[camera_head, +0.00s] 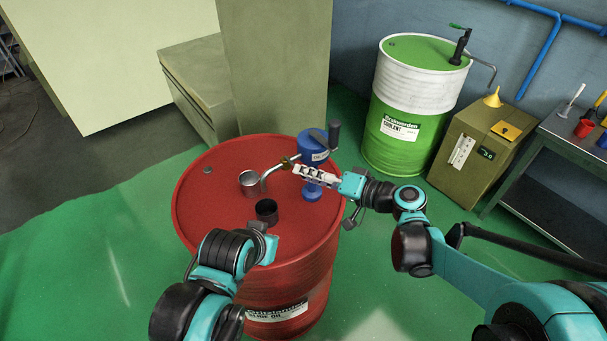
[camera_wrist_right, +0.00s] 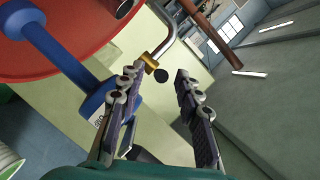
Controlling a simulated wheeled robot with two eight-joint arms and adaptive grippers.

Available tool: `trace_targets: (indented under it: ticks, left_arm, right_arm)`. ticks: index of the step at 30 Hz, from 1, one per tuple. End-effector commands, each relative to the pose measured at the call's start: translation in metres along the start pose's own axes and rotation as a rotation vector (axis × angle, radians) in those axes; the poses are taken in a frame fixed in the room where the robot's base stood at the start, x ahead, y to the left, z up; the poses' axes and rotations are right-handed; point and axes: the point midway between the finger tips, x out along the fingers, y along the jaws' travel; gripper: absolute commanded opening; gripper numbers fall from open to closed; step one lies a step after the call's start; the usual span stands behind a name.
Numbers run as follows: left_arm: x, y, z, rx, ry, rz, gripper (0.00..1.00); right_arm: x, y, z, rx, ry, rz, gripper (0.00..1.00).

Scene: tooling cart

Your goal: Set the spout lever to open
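A blue pump (camera_head: 312,148) stands on the red drum (camera_head: 215,215). Its grey spout pipe (camera_head: 275,168) bends down beside a metal cup (camera_head: 250,183). A brass fitting (camera_head: 287,161) sits on the spout; it also shows in the right wrist view (camera_wrist_right: 150,62). A small black knob (camera_wrist_right: 161,75) beside the fitting appears to be the spout lever's end. My right gripper (camera_head: 296,169) is at the fitting; in the wrist view its fingers are apart, with the knob just past the tips and nothing held. My left gripper (camera_head: 268,243) is over the drum's near side; its fingers are unclear.
A black open cylinder (camera_head: 266,211) stands on the drum near my left gripper. The pump's black handle (camera_head: 334,134) rises close behind my right gripper. A green and white drum (camera_head: 407,110), a box (camera_head: 478,150) and a cart (camera_head: 565,138) stand at the right.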

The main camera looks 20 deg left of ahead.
Motion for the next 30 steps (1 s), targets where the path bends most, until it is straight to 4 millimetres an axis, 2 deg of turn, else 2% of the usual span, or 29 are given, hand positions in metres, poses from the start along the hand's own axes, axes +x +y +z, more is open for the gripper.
trace_targets:
  ticks: [1,6,14,17,18,19,30]
  left_arm:
    - [0.003,0.0,0.002,0.0,0.0,0.0,0.0]
    - [0.004,0.0,0.003,0.0,0.0,0.0,0.0]
    - [0.004,0.0,0.003,0.0,0.0,0.0,0.0]
    - [0.004,0.0,0.003,0.0,0.0,0.0,0.0]
    - [0.004,0.0,0.003,0.0,0.0,0.0,0.0]
    - [0.004,0.0,0.003,0.0,0.0,0.0,0.0]
    - [0.004,0.0,0.003,0.0,0.0,0.0,0.0]
  right_arm:
    - [0.008,0.001,0.001,-0.001,-0.002,-0.001,0.34]
    - [0.021,0.0,0.0,-0.001,-0.001,0.0,0.34]
    - [0.022,0.0,0.0,0.0,0.0,0.001,0.34]
    - [0.022,0.0,0.0,0.0,0.0,0.001,0.13]
    - [0.022,0.0,0.0,0.0,0.0,0.001,0.03]
    - [0.022,0.0,0.0,0.0,0.0,0.001,0.0]
    - [0.021,-0.001,0.001,0.004,0.016,0.011,0.0]
